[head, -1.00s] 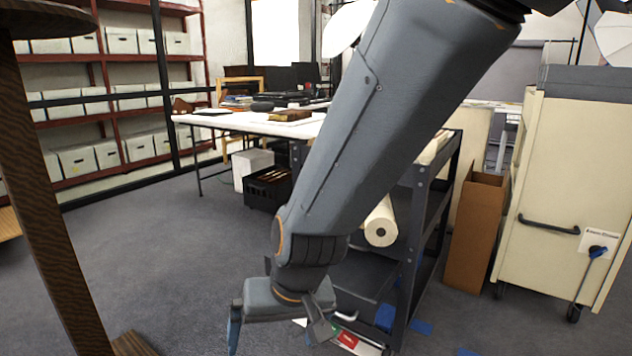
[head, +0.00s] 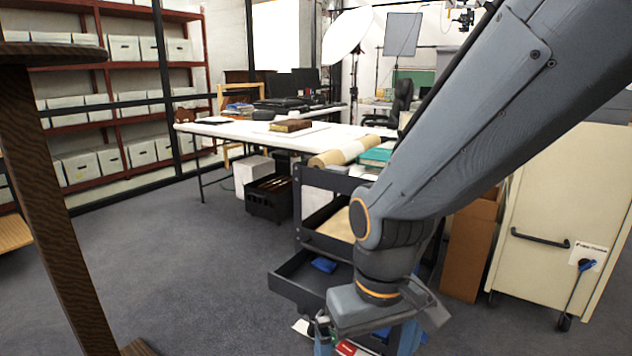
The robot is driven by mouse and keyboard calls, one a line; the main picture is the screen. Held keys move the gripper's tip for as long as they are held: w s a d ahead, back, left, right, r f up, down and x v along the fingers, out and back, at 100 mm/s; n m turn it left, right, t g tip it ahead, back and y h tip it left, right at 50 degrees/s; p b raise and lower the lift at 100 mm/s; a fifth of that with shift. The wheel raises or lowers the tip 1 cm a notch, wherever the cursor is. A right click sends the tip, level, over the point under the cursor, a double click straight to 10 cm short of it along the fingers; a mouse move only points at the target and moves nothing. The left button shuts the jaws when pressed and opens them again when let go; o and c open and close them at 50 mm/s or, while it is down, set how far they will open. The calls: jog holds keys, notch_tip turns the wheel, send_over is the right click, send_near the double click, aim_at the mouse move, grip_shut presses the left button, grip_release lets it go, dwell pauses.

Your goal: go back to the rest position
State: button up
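My gripper (head: 366,345) hangs at the bottom of the head view, pointing down in front of a dark cart. Its two blue fingers stand wide apart, and their tips run off the lower edge of the picture. Nothing shows held between them. My arm slants from the upper right down to the gripper and hides part of the cart and the room behind it.
The dark cart (head: 283,284) has open shelves. A red and white item (head: 346,348) lies low behind my gripper. A cream cabinet (head: 560,200) and brown box (head: 470,250) stand right. A wooden stand (head: 45,200) is left. Grey floor (head: 180,270) is clear between.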

jog(key=s+d+r+m+p, duration=0.1)
jog(key=d+r+m+p, duration=0.3)
jog(key=d+r+p, duration=0.7)
notch_tip(320, 180, up, 3)
jog(key=p, duration=0.4)
jog(key=shift+s+d+p, duration=0.35)
